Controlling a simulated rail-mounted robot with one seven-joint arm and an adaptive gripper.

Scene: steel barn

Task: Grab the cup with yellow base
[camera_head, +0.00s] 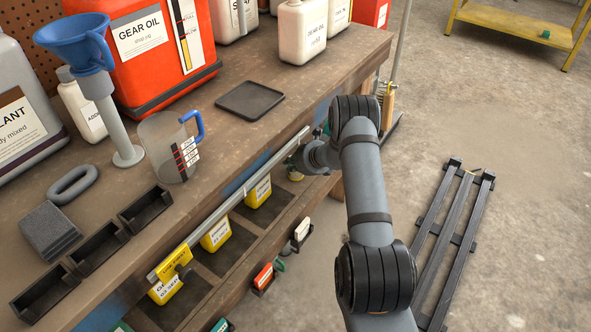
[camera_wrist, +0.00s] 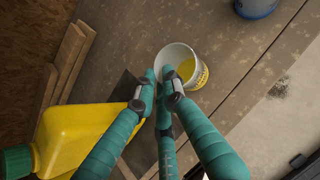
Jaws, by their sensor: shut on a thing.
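The cup (camera_wrist: 198,76) is white outside and yellow inside at its base; it shows in the wrist view just beyond my fingertips, tilted in the picture, on or just above a brown wooden surface. My gripper (camera_wrist: 161,82) has teal fingers with dark tips. The fingertips are closed in at the cup's near wall and rim, shut on it. How far they reach around the wall is partly hidden.
A yellow jug with a green cap (camera_wrist: 75,135) lies close left of my fingers. A blue round object (camera_wrist: 256,7) is at the top right. In the head view, a metal rail (camera_head: 232,202) runs along the bench (camera_head: 235,140) front, with a clear measuring jug (camera_head: 168,150) on top.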

